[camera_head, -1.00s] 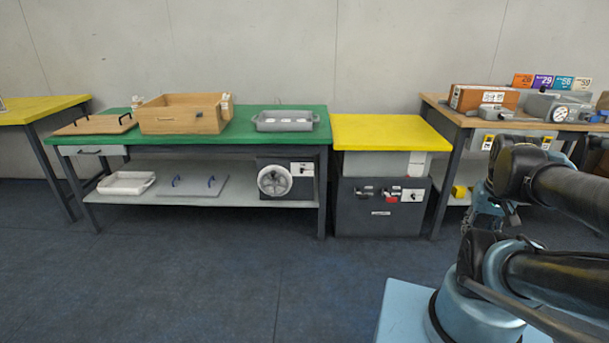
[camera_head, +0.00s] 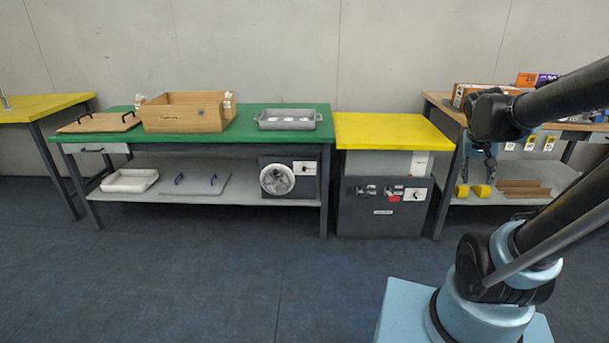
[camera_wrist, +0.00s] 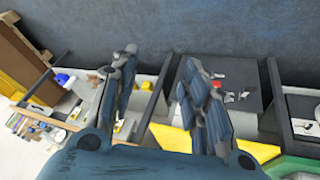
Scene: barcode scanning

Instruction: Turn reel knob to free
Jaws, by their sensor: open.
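The reel (camera_head: 277,179) is a pale round disc on the front of a dark box (camera_head: 271,161) on the lower shelf of the green table. The reel knob (camera_head: 307,168) is a small dark mark on a white plate right of the disc; its setting is too small to read. In the wrist view, a pale part of the reel (camera_wrist: 308,104) shows at the right edge. My gripper (camera_head: 478,177) hangs with fingers down before the right workbench, well right of the reel and apart from it. In the wrist view, my gripper (camera_wrist: 160,60) is open and empty.
A dark cabinet (camera_head: 384,225) with switches and a yellow top (camera_head: 385,130) stands between the green table (camera_head: 245,140) and the right workbench (camera_head: 437,101). A wooden box (camera_head: 185,116) and grey tray (camera_head: 287,124) sit on the green table. The floor in front is clear.

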